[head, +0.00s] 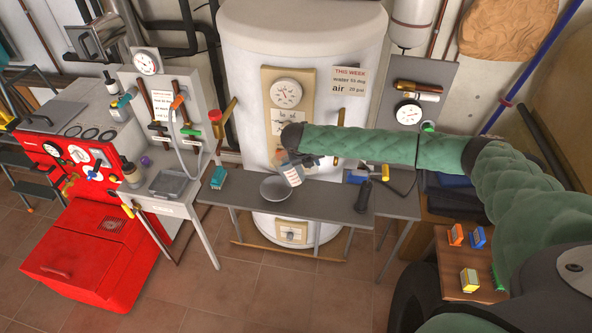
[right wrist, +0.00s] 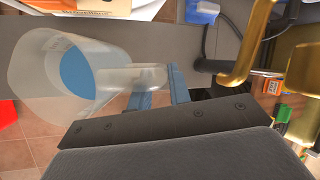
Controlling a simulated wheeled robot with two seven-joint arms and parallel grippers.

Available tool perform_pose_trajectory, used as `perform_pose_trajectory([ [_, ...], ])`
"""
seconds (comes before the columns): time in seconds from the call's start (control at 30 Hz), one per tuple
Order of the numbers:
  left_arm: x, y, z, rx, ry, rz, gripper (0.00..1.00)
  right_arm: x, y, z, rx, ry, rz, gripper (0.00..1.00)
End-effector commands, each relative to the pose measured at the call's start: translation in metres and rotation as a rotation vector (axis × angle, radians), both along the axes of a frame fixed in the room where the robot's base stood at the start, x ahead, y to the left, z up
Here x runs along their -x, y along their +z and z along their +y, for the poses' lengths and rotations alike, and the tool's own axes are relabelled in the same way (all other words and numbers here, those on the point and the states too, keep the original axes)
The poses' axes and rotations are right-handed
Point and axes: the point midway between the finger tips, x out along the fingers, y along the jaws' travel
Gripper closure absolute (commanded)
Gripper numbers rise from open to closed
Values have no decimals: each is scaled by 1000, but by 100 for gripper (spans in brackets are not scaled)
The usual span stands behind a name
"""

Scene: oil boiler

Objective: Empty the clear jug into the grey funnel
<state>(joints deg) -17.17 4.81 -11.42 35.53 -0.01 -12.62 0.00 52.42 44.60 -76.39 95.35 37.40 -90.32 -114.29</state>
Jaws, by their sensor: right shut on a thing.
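My right gripper (head: 306,160) is shut on the handle of the clear jug (head: 292,176), in front of the white tank. In the right wrist view the fingers (right wrist: 158,98) close on the handle, and the see-through jug (right wrist: 38,78) has a blue patch inside. I cannot tell its exact tilt. A round grey dish shape (head: 274,190), which looks like the funnel, sits at the bench just left of and below the jug. The jug partly overlaps it in the head view. My left gripper is not in view.
The narrow grey bench (head: 325,202) also holds a teal item (head: 218,177) at left and a dark-handled tool (head: 363,196) at right. The white tank (head: 300,60) stands close behind. A red machine (head: 95,250) is at left, and a wooden stool (head: 450,268) with small blocks at right.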

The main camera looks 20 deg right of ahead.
Motion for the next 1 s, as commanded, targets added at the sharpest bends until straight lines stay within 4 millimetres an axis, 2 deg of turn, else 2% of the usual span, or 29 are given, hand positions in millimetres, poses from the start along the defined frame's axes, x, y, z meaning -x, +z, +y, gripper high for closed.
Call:
perform_pose_trajectory([
  [0.63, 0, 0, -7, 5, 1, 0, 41, -1, 4, 2, 31, 1, 16, 100],
  [1.0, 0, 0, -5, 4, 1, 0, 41, -3, 16, 6, 154, 2, 83, 100],
])
